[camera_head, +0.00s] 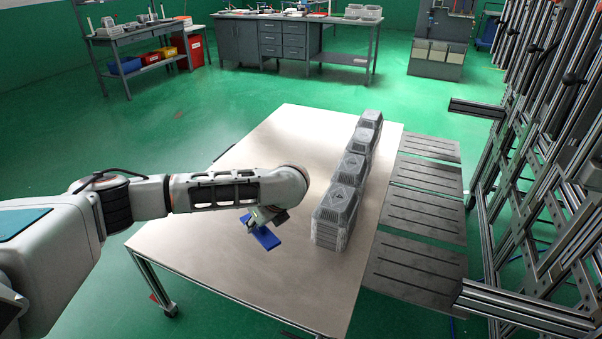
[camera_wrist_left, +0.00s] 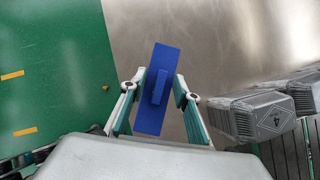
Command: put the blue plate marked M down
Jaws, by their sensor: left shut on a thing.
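The blue plate (camera_head: 266,238) is a flat rectangle with a raised rib across its middle, seen more clearly in the left wrist view (camera_wrist_left: 168,62). No letter M can be made out on it. My left gripper (camera_head: 254,222) is shut on the plate, which sits between its two fingers in the left wrist view (camera_wrist_left: 157,98). The plate is over the table (camera_head: 215,235), left of the grey stacks; I cannot tell its gap to the tabletop. My right gripper is not in view.
Several grey foil-tray stacks (camera_head: 336,210) stand in a row along the table's right side; one carries a diamond mark (camera_wrist_left: 277,119). Dark slotted plates (camera_head: 415,257) and a metal frame (camera_head: 545,160) lie beyond. The tabletop left of the stacks is clear.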

